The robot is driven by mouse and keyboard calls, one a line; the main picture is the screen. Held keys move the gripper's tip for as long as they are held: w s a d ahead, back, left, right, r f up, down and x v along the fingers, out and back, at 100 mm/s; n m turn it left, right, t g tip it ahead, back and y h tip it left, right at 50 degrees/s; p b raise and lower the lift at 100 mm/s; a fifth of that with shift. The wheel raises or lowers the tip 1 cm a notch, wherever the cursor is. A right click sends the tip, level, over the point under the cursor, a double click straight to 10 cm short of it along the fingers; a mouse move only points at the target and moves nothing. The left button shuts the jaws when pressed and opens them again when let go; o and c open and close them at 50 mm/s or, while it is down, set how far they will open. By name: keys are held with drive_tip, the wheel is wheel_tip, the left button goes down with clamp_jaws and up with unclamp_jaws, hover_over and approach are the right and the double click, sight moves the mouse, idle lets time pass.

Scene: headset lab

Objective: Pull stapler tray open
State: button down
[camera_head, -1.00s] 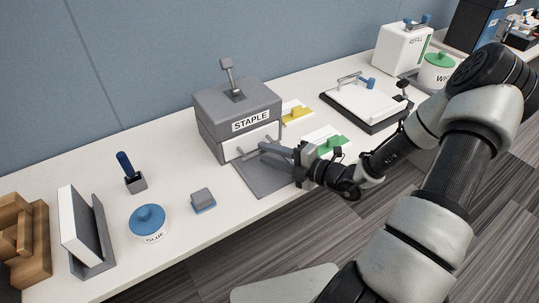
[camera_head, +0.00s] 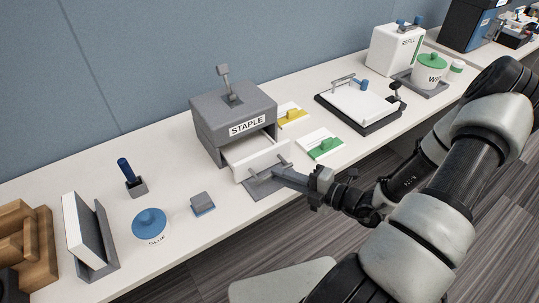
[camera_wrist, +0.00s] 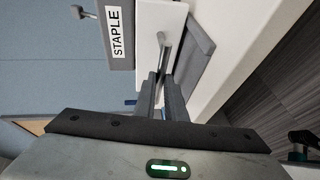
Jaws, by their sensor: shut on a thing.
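The grey stapler box (camera_head: 233,118) labelled STAPLE stands on the bench with a lever on top. Its white tray (camera_head: 261,160) sticks partly out of the front, over a grey mat (camera_head: 262,189). A grey bar handle (camera_head: 268,170) runs across the tray's front. My gripper (camera_head: 278,174) is shut on the handle. In the wrist view, the fingers (camera_wrist: 159,88) close around the handle bar (camera_wrist: 165,50), with the white tray front (camera_wrist: 150,20) and the STAPLE label beyond. The inside of the tray is only partly visible.
Left of the stapler are a small grey-blue block (camera_head: 203,203), a blue-lidded glue pot (camera_head: 150,225) and a blue-handled tool (camera_head: 128,175). Yellow (camera_head: 290,115) and green-knobbed (camera_head: 324,146) white plates and a clamp board (camera_head: 358,103) lie to the right. The bench's front edge is close.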

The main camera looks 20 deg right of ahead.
drive_tip(key=s, duration=0.1)
drive_tip(key=s+d, duration=0.1)
drive_tip(key=s, duration=0.1)
drive_tip(key=s+d+p, duration=0.1)
drive_tip(key=s, duration=0.1)
drive_tip(key=shift+s, duration=0.25)
drive_tip(key=c, duration=1.8)
unclamp_jaws()
drive_tip(key=shift+a, duration=0.1)
drive_tip(key=p+v, duration=0.1)
drive_tip(key=v, duration=1.6)
drive_tip(key=shift+s, duration=0.2)
